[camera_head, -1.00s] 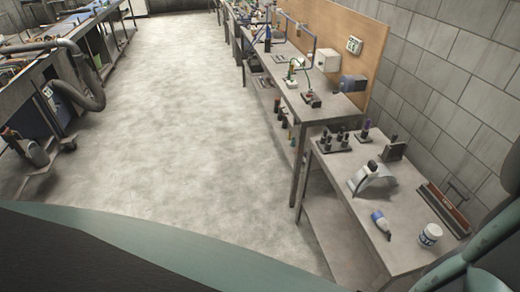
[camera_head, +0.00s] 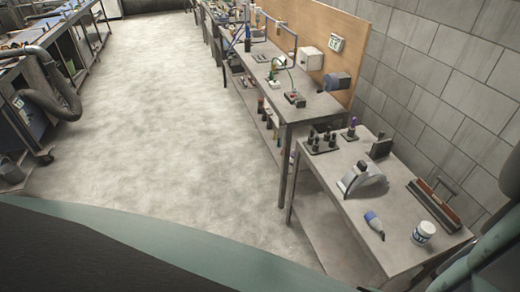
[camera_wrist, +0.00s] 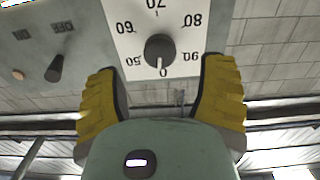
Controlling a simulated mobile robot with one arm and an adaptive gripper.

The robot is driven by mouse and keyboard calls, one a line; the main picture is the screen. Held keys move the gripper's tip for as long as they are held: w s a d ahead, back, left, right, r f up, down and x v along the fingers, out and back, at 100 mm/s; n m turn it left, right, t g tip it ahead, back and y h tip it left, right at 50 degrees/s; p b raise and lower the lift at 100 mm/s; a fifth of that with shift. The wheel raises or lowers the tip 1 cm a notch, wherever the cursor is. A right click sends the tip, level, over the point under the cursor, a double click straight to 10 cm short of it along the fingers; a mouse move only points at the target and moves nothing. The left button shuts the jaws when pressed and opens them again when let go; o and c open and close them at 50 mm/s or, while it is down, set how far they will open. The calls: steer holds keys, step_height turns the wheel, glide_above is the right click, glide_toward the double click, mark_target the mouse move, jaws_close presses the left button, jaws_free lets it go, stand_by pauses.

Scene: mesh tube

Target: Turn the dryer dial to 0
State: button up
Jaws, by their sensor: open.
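In the wrist view, the dryer dial (camera_wrist: 160,51) is a round dark knob on a white plate (camera_wrist: 192,10) with a ring of numbers. The white mark on the knob points down, toward the 0 at the bottom of the plate. My gripper (camera_wrist: 164,70) has two yellow ribbed fingers set wide apart. They stand open on the left and right below the dial, with a gap between them and the knob. Nothing is held. I cannot tell how far the fingertips are from the panel. Neither the dial nor my gripper can be made out in the head view.
A smaller black switch (camera_wrist: 55,68) and an orange light (camera_wrist: 18,74) sit on the grey panel left of the dial. In the head view, a low bench (camera_head: 332,196) with tools and a white jar (camera_head: 423,233) stands at the right. The floor (camera_head: 170,120) in the middle is clear.

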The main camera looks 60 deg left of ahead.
steer(key=shift+b+x, duration=0.4)
steer(key=shift+x, duration=2.3)
steer(key=shift+o, duration=0.3)
steer(key=shift+a, duration=0.1)
steer(key=c, duration=1.2)
steer(key=b, duration=0.3)
steer(key=shift+d+f, duration=0.3)
steer(key=shift+f, duration=0.05)
steer(key=shift+c, duration=0.3)
steer(key=b, duration=0.3)
steer(key=shift+n, duration=0.3)
jaws_close()
steer(key=n+b, duration=0.1)
steer(key=b, duration=0.2)
steer(key=shift+a+r, duration=0.15)
steer(key=shift+r+n+b, duration=0.3)
steer(key=shift+b, duration=0.1)
steer(key=shift+a, duration=0.1)
